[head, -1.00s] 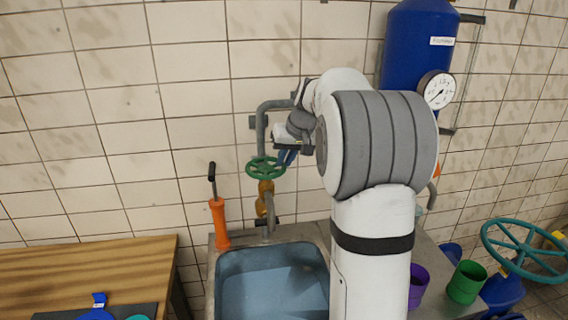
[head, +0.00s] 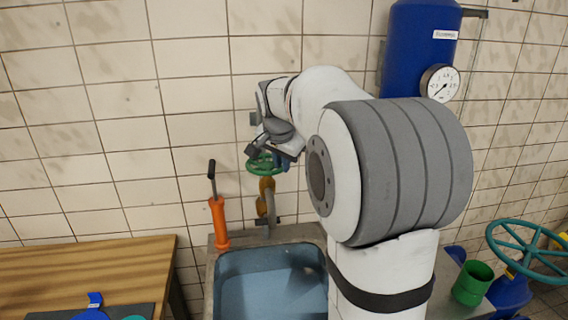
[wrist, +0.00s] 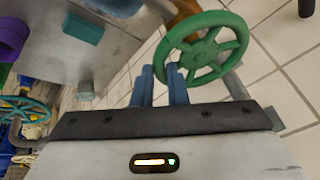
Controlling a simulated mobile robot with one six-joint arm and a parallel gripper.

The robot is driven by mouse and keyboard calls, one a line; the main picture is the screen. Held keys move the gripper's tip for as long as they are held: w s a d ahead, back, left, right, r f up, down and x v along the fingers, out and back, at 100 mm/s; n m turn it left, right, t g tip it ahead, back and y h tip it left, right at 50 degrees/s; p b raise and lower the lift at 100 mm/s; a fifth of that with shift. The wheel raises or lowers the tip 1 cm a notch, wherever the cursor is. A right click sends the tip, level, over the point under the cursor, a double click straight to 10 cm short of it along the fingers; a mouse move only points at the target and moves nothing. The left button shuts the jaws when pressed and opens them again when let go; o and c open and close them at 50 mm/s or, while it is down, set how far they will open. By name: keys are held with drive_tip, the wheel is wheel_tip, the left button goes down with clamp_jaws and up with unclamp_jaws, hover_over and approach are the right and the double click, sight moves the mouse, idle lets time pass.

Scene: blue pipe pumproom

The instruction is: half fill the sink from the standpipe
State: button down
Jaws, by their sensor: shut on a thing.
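The standpipe's green handwheel (head: 256,166) sits above its brass valve body (head: 266,187), against the tiled wall. My gripper (head: 283,161) is at the wheel's right side in the head view, partly hidden by my wrist. In the wrist view my two blue fingers (wrist: 160,68) are at the rim of the green handwheel (wrist: 203,47) and shut on it. The grey spout (head: 271,205) hangs over the back of the sink (head: 221,292). The sink's inside looks blue, with a lighter patch; I cannot tell the water level. My arm covers its right side.
An orange-handled tool (head: 218,222) stands at the sink's back left corner. A wooden table (head: 90,262) is at left. A green cup (head: 472,284) and a teal wheel (head: 525,248) are at right. A blue tank (head: 420,50) with a gauge (head: 440,83) is behind my arm.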

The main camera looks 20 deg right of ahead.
drive_tip(key=shift+s+a+m, duration=0.1)
drive_tip(key=shift+a+m, duration=0.1)
drive_tip(key=shift+m, duration=0.3)
drive_tip(key=shift+f, duration=0.1)
drive_tip(key=c, duration=1.5)
unclamp_jaws()
drive_tip(key=shift+o, duration=0.2)
drive_tip(key=b+v, duration=0.1)
drive_tip(key=v, duration=0.7)
drive_tip(key=shift+a, duration=0.2)
